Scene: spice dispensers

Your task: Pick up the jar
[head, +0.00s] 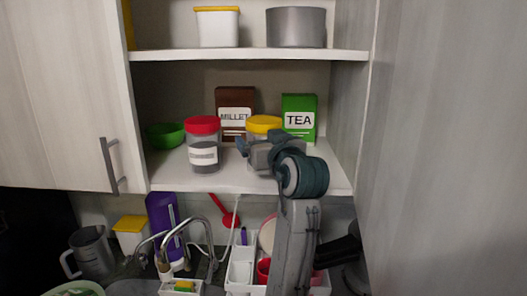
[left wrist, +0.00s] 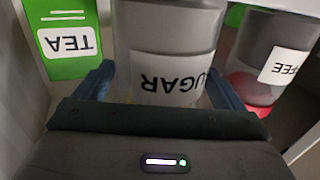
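The sugar jar (head: 264,123) has a yellow lid and stands on the lower cupboard shelf, mostly hidden by my left gripper in the head view. In the left wrist view its clear body and upside-down SUGAR label (left wrist: 168,84) fill the middle. My left gripper (head: 257,145) is at the jar's front, with its blue fingers on either side of the jar; firm contact is not visible. A second jar (head: 203,146) with a red lid stands to the left; its COFFEE label (left wrist: 284,66) shows in the left wrist view. My right gripper is not in view.
A green TEA box (head: 299,118) stands close right of the sugar jar, and a brown MILLET box (head: 235,104) behind it. A green bowl (head: 165,135) sits at the left. The upper shelf (head: 250,54) is above; the cupboard's side wall (head: 349,120) bounds the right.

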